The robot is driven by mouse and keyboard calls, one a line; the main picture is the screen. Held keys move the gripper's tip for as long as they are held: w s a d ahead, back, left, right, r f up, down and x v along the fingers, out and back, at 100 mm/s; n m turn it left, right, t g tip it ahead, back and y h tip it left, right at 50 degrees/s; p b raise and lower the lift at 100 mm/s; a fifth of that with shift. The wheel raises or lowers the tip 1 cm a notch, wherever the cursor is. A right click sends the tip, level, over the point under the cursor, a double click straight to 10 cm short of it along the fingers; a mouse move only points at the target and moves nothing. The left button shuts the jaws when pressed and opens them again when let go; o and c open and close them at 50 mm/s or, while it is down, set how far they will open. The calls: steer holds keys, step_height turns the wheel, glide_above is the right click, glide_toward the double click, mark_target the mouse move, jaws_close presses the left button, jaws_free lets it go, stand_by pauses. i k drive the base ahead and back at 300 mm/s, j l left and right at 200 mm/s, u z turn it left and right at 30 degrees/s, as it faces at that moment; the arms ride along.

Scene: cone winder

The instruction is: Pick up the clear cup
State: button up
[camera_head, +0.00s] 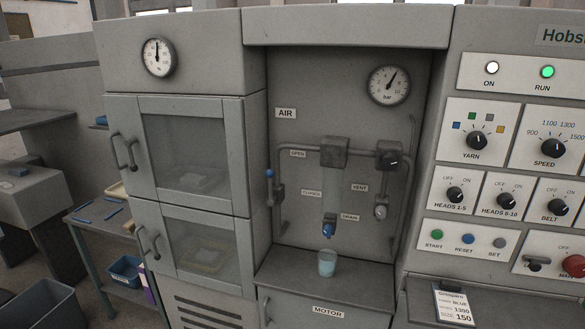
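The clear cup (327,262) stands upright on the grey ledge (350,276) of the air alcove. It looks pale blue-green and see-through, and it sits below the blue-tipped drain fitting (328,230), with a small gap between them. Whether it holds liquid is not clear. My gripper is not in this view.
Pipes and valves, with a blue-handled lever (269,180), line the alcove's back. Two windowed doors (190,150) with handles are at left. A control panel (505,160) with knobs is at right, a card (453,306) below it. The ledge around the cup is clear.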

mark_target(327, 258)
steer(key=i+j, duration=0.25)
steer(key=i, duration=0.15)
steer(key=i+j, duration=0.25)
steer(key=i, duration=0.2)
steer(key=i+j, duration=0.25)
steer(key=i, duration=0.15)
steer(key=z, duration=0.05)
